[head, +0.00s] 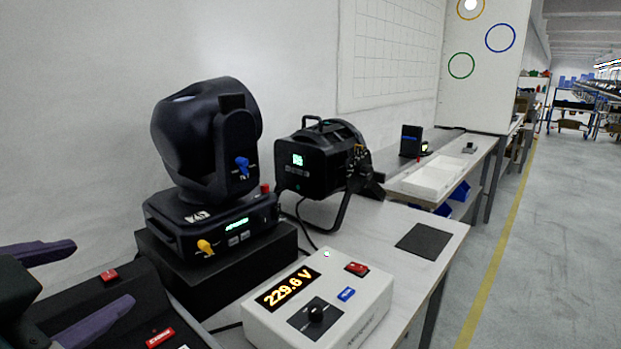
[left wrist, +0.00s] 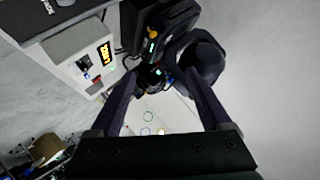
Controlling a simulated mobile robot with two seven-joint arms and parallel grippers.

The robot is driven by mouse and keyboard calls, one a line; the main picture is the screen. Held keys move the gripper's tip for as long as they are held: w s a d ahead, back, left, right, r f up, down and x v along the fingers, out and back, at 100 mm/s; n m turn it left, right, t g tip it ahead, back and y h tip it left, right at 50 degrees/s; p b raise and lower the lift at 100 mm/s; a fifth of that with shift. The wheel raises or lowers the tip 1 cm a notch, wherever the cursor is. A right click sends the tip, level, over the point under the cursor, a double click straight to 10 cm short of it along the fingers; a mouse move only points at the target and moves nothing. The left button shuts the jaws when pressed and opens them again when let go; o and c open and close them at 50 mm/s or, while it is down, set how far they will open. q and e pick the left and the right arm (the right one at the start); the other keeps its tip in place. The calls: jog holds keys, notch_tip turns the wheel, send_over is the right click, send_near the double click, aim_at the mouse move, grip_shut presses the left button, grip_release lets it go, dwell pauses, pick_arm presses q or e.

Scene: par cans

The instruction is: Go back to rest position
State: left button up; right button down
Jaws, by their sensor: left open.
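My left gripper (head: 102,272) is at the lower left of the head view, its two dark purple fingers spread apart with nothing between them. It is near a black moving-head light (head: 205,140), to the left of it and lower in the picture. In the left wrist view the left gripper (left wrist: 160,104) is also open and empty, with the moving-head light (left wrist: 198,62) beyond its fingers. My right gripper is in neither view.
A white voltage box (head: 318,300) reading 229.6 V stands on the bench at the front. A black box with red switches (head: 120,300) is close by my left gripper. A black par can (head: 320,160) stands behind. The aisle floor (head: 540,240) at right is clear.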

pick_arm(q)
jog(key=s+d+f+n+g+h+p, duration=0.15)
jog(key=s+n+g+p, duration=0.7)
jog(key=s, duration=1.05)
notch_tip(320, 180, up, 34)
jog(key=m+p, duration=0.3)
jog(key=p, duration=3)
jog(key=shift+g, duration=0.45)
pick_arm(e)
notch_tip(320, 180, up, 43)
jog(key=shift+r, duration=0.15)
pick_arm(q)
jog(key=shift+w, duration=0.1)
